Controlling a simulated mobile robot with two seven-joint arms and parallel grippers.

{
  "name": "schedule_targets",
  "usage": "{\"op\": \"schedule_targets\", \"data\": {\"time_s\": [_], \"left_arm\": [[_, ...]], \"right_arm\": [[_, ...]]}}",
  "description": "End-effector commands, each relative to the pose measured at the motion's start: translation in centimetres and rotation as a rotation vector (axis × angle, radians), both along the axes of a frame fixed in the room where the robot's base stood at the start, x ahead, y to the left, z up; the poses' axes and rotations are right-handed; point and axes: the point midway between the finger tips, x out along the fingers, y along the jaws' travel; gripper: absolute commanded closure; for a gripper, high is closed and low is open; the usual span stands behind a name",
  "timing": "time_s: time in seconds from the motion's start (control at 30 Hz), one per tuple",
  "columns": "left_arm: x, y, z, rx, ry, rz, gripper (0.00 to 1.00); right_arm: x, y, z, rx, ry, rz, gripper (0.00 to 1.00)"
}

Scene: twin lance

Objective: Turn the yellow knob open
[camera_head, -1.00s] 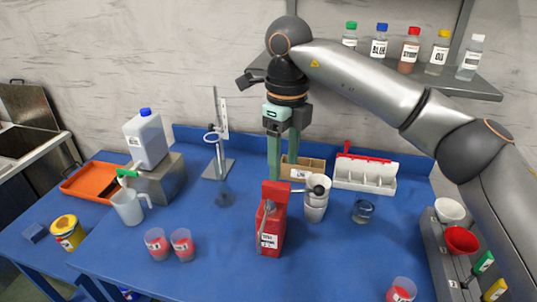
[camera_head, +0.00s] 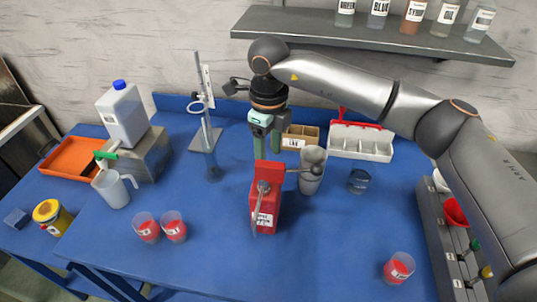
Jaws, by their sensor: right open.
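The yellow knob (camera_head: 486,272) is at the lower right, on a grey stand (camera_head: 432,220) along the table's right side. A green knob (camera_head: 474,244) sits just behind it on the same stand. My right forearm covers part of the stand and passes close beside the yellow knob. My right gripper (camera_head: 266,148) points down over the middle of the table, far to the left of the knob. Its two fingers are apart and nothing shows between them. Their tips are partly hidden behind a red dispenser (camera_head: 265,200). My left gripper is not in view.
A cup with red contents (camera_head: 399,267) stands left of the stand. The table's front middle is clear.

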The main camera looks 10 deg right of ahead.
Motion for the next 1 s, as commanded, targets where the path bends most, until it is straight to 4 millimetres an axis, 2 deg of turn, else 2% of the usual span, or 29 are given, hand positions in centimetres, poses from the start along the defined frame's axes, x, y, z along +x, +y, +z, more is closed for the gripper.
{"op": "schedule_targets", "data": {"time_s": [0.2, 0.53, 1.0], "left_arm": [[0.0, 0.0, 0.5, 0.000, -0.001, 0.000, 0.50], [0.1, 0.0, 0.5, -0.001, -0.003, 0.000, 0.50], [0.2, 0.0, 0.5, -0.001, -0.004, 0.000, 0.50]], "right_arm": [[0.0, 0.0, -2.0, 0.001, -0.001, 0.000, 0.38], [0.0, 0.0, -2.4, 0.000, -0.001, 0.000, 0.39], [0.0, 0.0, -2.3, 0.000, -0.001, 0.000, 0.92]]}}
